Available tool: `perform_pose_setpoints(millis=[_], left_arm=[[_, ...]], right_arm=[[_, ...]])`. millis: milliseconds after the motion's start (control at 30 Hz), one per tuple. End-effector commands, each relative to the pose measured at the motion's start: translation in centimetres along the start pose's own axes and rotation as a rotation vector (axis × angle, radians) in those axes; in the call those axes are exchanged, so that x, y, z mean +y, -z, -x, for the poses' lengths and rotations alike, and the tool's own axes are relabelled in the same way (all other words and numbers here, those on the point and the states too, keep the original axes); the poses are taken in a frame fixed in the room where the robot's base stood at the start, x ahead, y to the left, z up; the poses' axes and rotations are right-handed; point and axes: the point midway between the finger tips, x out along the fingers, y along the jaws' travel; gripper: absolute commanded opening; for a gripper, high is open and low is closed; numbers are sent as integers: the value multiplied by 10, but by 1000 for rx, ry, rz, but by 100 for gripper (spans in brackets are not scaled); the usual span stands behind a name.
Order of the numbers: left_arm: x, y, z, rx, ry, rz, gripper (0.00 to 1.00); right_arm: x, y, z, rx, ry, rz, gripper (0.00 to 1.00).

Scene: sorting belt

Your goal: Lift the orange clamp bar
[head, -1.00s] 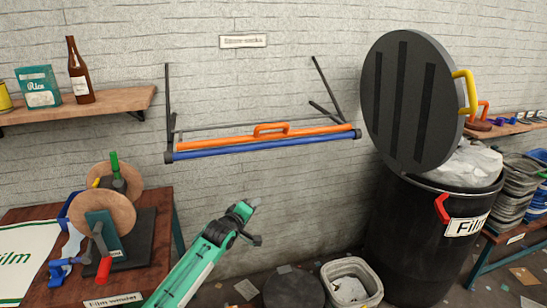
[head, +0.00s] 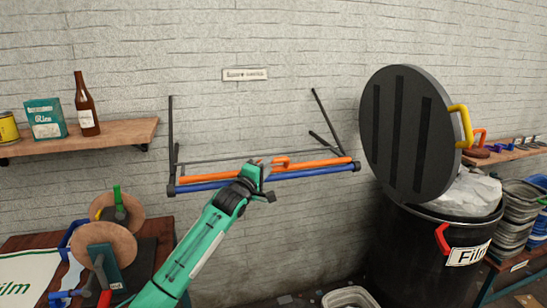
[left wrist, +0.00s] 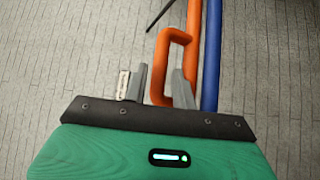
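The orange clamp bar (head: 318,163) lies along the front of a wall bracket, just above a blue bar (head: 315,171). Its raised handle (head: 284,162) is partly hidden by my left gripper (head: 266,183) in the head view. In the left wrist view, my left gripper (left wrist: 156,86) is open. The orange handle (left wrist: 159,62) reaches between its two fingers, with gaps beside it; the right finger overlaps the handle's opening. I cannot tell whether a finger touches it. My right gripper is not in view.
A large black bin (head: 420,248) with a raised round lid (head: 408,135) stands to the right. A shelf (head: 85,137) with a bottle (head: 86,105) is at the left. Below it is a bench with wooden discs (head: 103,245).

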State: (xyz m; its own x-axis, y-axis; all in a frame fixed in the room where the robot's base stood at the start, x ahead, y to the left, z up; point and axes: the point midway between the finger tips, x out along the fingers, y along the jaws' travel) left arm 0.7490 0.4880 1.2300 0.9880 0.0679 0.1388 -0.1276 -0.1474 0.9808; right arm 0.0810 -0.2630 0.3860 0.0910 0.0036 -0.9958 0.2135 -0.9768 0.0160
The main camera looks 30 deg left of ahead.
Motion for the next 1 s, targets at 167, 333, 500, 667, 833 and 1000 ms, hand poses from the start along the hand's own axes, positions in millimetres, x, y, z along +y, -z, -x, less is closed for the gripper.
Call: perform_pose_setpoints(millis=[167,333,500,667,833,1000], left_arm=[[2,1,-27,1,1,-2,27],[1,0,-41,0,1,0,27],[0,0,-46,0,0,-1,27],[-1,0,-46,0,0,-1,27],[-1,0,-46,0,1,-1,7],[-1,0,-46,0,1,-1,0]], right_arm=[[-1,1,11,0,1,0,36],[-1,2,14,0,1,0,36],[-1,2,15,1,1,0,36],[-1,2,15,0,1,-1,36],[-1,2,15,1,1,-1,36],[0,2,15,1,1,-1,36]])
